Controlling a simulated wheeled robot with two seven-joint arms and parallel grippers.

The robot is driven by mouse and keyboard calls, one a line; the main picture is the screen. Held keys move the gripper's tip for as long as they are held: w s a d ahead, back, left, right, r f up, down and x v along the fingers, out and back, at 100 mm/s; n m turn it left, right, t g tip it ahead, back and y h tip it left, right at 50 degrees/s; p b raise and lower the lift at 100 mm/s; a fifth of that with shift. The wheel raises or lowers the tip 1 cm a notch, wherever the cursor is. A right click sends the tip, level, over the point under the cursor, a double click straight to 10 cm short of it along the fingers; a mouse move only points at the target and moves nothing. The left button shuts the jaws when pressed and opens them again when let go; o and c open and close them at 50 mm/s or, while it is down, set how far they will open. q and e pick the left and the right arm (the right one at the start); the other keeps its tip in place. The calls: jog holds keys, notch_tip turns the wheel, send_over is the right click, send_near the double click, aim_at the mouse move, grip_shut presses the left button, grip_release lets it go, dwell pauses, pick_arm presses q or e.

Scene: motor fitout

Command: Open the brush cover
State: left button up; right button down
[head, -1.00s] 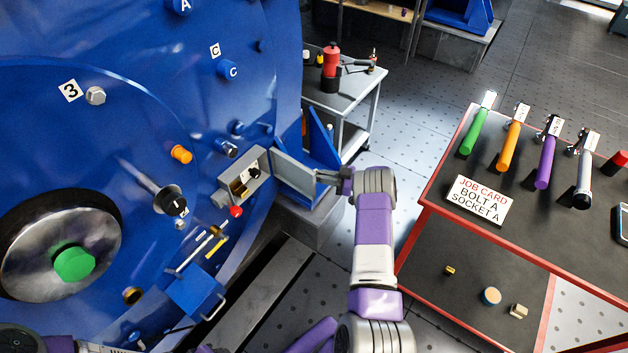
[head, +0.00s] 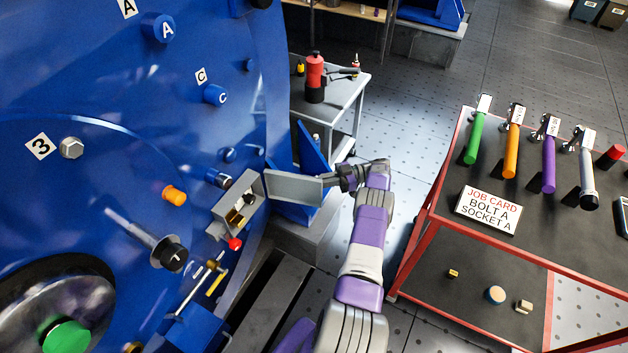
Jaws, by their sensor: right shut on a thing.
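The brush cover (head: 294,188) is a grey rectangular plate beside a small grey box (head: 249,189) on the blue motor housing. It stands swung out to the right, and the box's inside shows brass and dark parts. My right gripper (head: 341,178) is shut on the right end of the cover, where its handle is largely hidden by the fingers. My left gripper is not in view.
A red knob (head: 235,243) sits below the box and an orange knob (head: 174,195) to its left. A grey cart (head: 345,98) with a red bottle stands behind. A red-framed tool table (head: 450,185) with a job card stands right.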

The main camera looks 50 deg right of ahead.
jog(key=shift+w+a, duration=0.2)
jog(key=shift+w, duration=0.1)
jog(key=c, duration=1.2)
grip_release()
jog(key=shift+s+d, duration=0.1)
